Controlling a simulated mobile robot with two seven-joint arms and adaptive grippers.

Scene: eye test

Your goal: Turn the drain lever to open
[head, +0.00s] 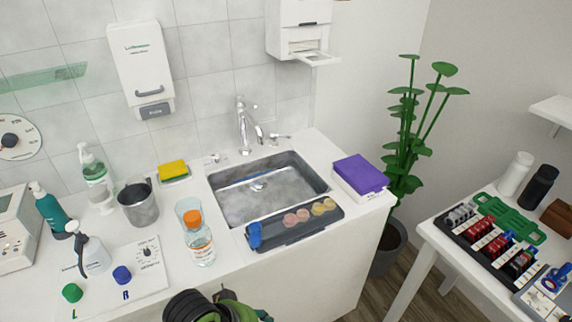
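The sink (322,187) is a steel basin set in the white counter; its inside looks grey and cloudy, like standing water, with a shiny metal piece (258,185) near the middle. A chrome faucet (243,122) stands behind it. A small chrome lever (281,137) sits right of the faucet, pointing sideways. A small labelled plate with a metal fitting (215,158) sits left of the faucet. I cannot tell for sure which is the drain lever. A dark and green part of my arm, probably the left, shows at the bottom edge, well apart from both; its fingers are not clear. My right gripper is out of view.
A dark tray (290,233) with several round pieces spans the sink's front. A clear bottle with orange cap (200,245), metal cup (139,205) and yellow sponge (173,168) stand left. A purple-topped box (360,173) stands right. A plant (405,130) stands beyond.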

